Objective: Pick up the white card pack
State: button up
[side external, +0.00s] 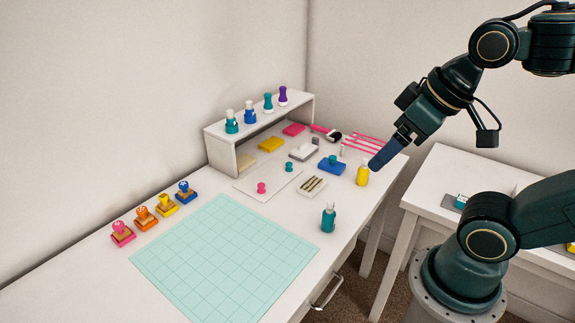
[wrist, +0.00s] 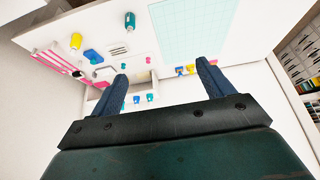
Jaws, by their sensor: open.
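I cannot tell for sure which thing is the white card pack. A small whitish block with dark stripes (side external: 312,186) lies on the desk right of the thin white sheet; it also shows in the wrist view (wrist: 117,49). A pale cream block (side external: 246,163) lies under the little shelf, partly hidden. My gripper (side external: 378,164) is above the desk's right edge and looks close to the yellow bottle in the side view. In the wrist view my gripper (wrist: 162,70) has its blue fingers wide apart, with nothing between them.
The yellow bottle (side external: 362,175) and a teal bottle (side external: 328,218) stand near the desk's right edge. A blue stamp piece (side external: 332,165) is beside the striped block. The white shelf (side external: 222,157) carries several bottles. The mint mat (side external: 225,260) is clear; several stamps line its left.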

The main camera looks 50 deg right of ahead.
jog(key=shift+w, duration=0.1)
jog(key=w+d+r+n+g, duration=0.25)
jog(key=w+n, duration=0.25)
jog(key=w, duration=0.6)
jog(key=w+d+f+n+y, duration=0.1)
jog(key=w+d+n, duration=0.15)
jog(key=w, duration=0.35)
jog(key=w+d+f+n+y, duration=0.1)
jog(key=w+d+f+n, duration=0.1)
jog(key=w+d, duration=0.3)
jog(key=w+d+f+n+g+y, duration=0.1)
jog(key=w+d+f+n, duration=0.2)
jog(key=d+f, duration=0.6)
jog(key=w+d+f+n+g+y, duration=0.1)
jog(key=d+f+n, duration=0.4)
jog(key=d+f, duration=0.5)
notch_tip(320, 180, down, 3)
jog(key=w+g, duration=0.1)
jog(key=w, duration=0.1)
jog(key=shift+w+d+y, duration=0.25)
jog(key=shift+w+y, duration=0.05)
jog(key=shift+w, duration=0.1)
jog(key=shift+n, duration=0.25)
send_over(317, 180)
jog(key=shift+f, duration=3.9)
